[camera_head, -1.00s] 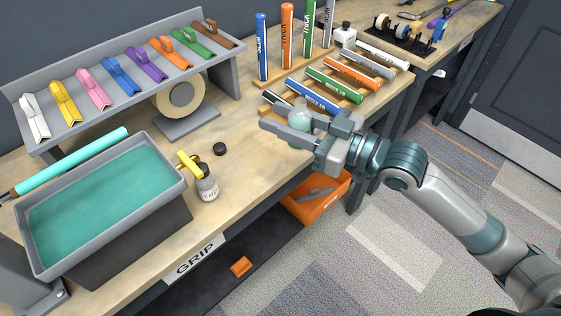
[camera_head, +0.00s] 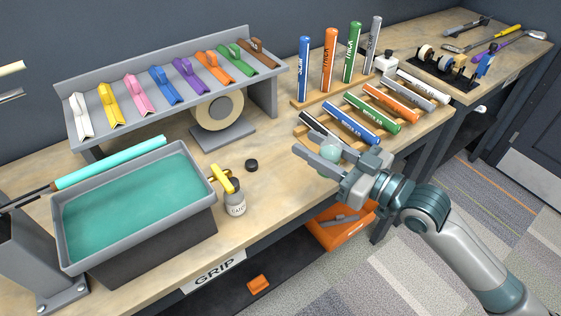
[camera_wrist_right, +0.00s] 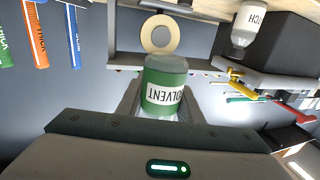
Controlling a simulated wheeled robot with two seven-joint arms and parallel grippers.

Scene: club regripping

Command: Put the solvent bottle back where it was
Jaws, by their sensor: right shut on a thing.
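The solvent bottle (camera_head: 331,157) is held in my right gripper (camera_head: 326,160), by the front edge of the bench. In the right wrist view the bottle (camera_wrist_right: 163,84) has a green body and a white label that reads upside down there, like the rest of that view. The jaws close on its sides. In the head view the fingers partly cover it, and I cannot tell whether its base touches the bench. My left gripper is not in view.
The striped grip rack (camera_head: 365,118) lies just behind the bottle. The teal-filled tray (camera_head: 130,205) is further left. Bench between cap and gripper is clear.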

